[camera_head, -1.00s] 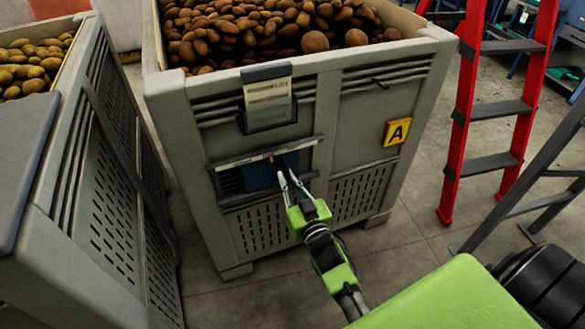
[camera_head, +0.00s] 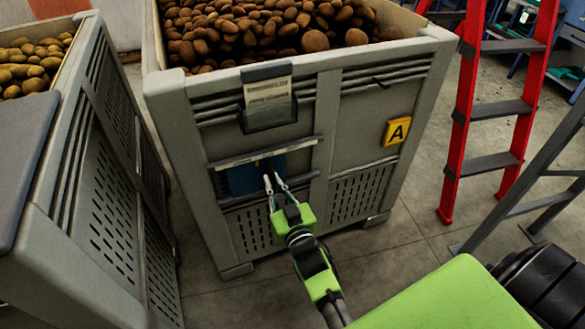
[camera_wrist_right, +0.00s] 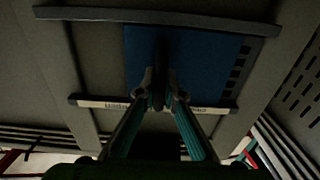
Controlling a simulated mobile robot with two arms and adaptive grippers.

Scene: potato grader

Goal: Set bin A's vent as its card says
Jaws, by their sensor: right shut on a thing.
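Bin A (camera_head: 330,150) is a grey crate with a yellow "A" plate (camera_head: 397,131) on its front. Its card (camera_head: 268,90) sits in a dark holder; the writing is too small to read. The vent's blue slide plate (camera_head: 242,180) lies between two rails below, with open slots (camera_head: 219,184) showing at its left. My right gripper (camera_head: 275,185) is at the plate, shut on its dark handle (camera_wrist_right: 158,72). The blue plate (camera_wrist_right: 195,50) fills the middle of the right wrist view, beside a white printed strip (camera_wrist_right: 210,109) partly hidden by my fingers. My left gripper is out of view.
Brown potatoes (camera_head: 270,30) fill bin A. Another grey bin (camera_head: 105,190) with yellowish potatoes stands close at the left. A red ladder (camera_head: 460,120) stands at the right. Some floor (camera_head: 410,235) is clear between bin A and the ladder.

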